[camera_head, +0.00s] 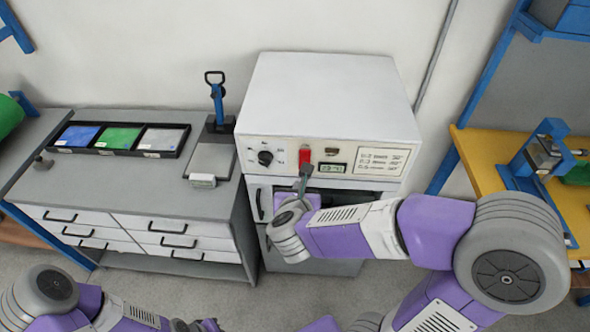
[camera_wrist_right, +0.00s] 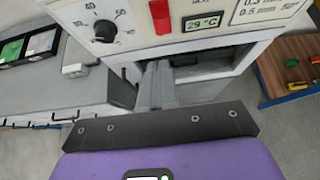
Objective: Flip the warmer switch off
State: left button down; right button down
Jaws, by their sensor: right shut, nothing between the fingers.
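The warmer (camera_head: 325,85) is a large white cabinet with a control panel on its front. Its red switch (camera_head: 304,154) sits on the panel between the black dial and the small display; it also shows at the top of the right wrist view (camera_wrist_right: 160,15). My right gripper (camera_head: 304,172) is shut and empty, its fingertips just below the red switch in the head view. In the right wrist view the closed fingers (camera_wrist_right: 157,68) point toward the panel's lower edge; I cannot tell whether they touch it. My left arm shows at the bottom left, its gripper out of view.
The black dial (camera_head: 265,157) is left of the switch, and the display (camera_wrist_right: 205,22) reading 29 °C is right of it. An open recess (camera_wrist_right: 205,68) lies below the panel.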

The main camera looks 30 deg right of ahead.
jog(key=shift+a+f, duration=0.1)
jog(key=shift+f, duration=0.05)
dwell(0.4)
jog(key=p, duration=0.9)
send_near(305, 159)
notch_tip(305, 159, down, 3)
jog(key=a, duration=0.1)
jog(key=x, duration=0.6)
jog(key=shift+w+r+p, duration=0.2)
jog(key=shift+r+p, duration=0.05)
jog(key=shift+p, duration=0.1)
jog(key=shift+d, duration=0.1)
